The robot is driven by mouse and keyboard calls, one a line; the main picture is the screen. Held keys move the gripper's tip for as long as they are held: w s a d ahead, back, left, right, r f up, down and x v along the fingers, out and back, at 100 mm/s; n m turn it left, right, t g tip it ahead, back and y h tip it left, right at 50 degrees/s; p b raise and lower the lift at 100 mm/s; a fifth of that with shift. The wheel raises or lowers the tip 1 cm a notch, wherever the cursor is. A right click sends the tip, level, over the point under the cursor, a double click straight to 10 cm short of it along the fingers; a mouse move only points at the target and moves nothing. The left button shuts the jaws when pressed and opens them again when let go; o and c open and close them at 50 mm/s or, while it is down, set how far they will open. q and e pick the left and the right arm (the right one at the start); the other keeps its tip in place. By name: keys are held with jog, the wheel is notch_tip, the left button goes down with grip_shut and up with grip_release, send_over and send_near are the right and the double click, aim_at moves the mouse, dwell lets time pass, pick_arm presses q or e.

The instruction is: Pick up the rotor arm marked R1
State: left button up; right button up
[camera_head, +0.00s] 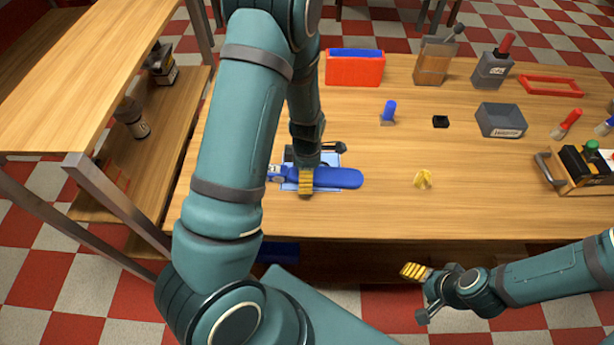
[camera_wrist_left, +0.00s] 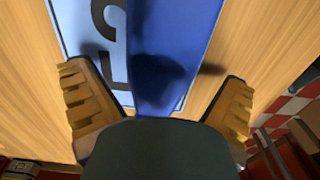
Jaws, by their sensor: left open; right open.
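A blue rotor arm (camera_head: 342,178) lies on a light-blue marked plate (camera_head: 290,186) near the left of the table. A small pale label shows at its left end, too small to read. My left gripper (camera_head: 306,184) is directly over the rotor arm and hides part of it. In the left wrist view, the rotor arm (camera_wrist_left: 175,50) lies between the two yellow fingers of my open left gripper (camera_wrist_left: 156,76), with gaps on both sides. The plate (camera_wrist_left: 95,25) shows beneath it with dark characters. My right gripper (camera_head: 414,271) is open and empty, in front of the table's near edge.
A red bin (camera_head: 354,70), a grey bin (camera_head: 500,121) and a tool caddy (camera_head: 580,180) stand further off. A wooden shelf (camera_head: 95,60) is at the left. The table's middle is mostly clear.

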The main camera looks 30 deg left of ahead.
pick_arm(q)
jog(key=shift+f, duration=0.4)
jog(key=c, duration=1.4)
